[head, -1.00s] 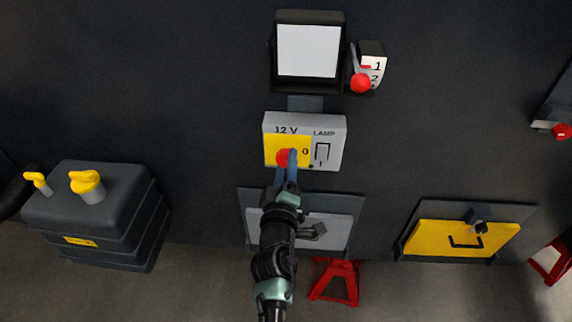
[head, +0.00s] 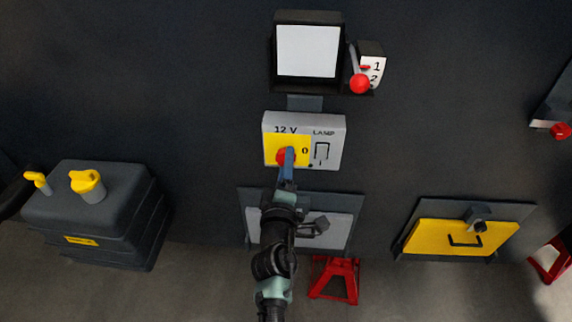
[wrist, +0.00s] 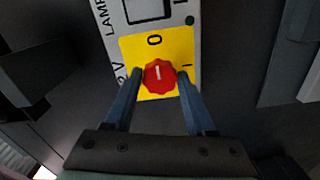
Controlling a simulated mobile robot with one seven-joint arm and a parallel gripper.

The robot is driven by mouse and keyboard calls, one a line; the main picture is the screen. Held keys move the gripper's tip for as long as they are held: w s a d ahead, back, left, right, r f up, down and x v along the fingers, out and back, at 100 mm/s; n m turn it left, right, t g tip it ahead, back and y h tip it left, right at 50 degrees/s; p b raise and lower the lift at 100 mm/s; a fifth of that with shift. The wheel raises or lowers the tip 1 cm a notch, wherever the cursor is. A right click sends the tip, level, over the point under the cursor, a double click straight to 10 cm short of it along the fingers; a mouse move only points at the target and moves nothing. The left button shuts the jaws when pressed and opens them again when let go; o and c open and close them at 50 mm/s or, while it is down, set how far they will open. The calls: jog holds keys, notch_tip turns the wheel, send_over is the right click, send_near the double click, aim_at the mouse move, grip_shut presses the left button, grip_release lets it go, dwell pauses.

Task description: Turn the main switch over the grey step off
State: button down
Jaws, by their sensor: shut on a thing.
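The main switch is a red knob (wrist: 159,77) on the yellow field of a grey 12 V panel (head: 334,155), above the grey step (head: 342,232). In the wrist view the knob's white mark points up, towards the printed 0; the I is to its right. My gripper (wrist: 160,82) is shut on the knob, one blue finger on each side. In the head view the knob (head: 281,156) is partly hidden by my finger, and my arm covers part of the grey step.
A LAMP rocker (head: 321,151) sits right of the knob on the same panel. Above is a work lamp (head: 308,51) with a red-tipped lever (head: 360,83) beside it. A black tank (head: 100,220) is at left, a yellow step (head: 450,240) at right, a red stand (head: 335,278) below.

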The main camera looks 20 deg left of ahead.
jog(key=shift+c, duration=1.2)
grip_release()
jog(key=shift+s, duration=0.1)
jog(key=p+v, duration=0.3)
jog(key=v, duration=1)
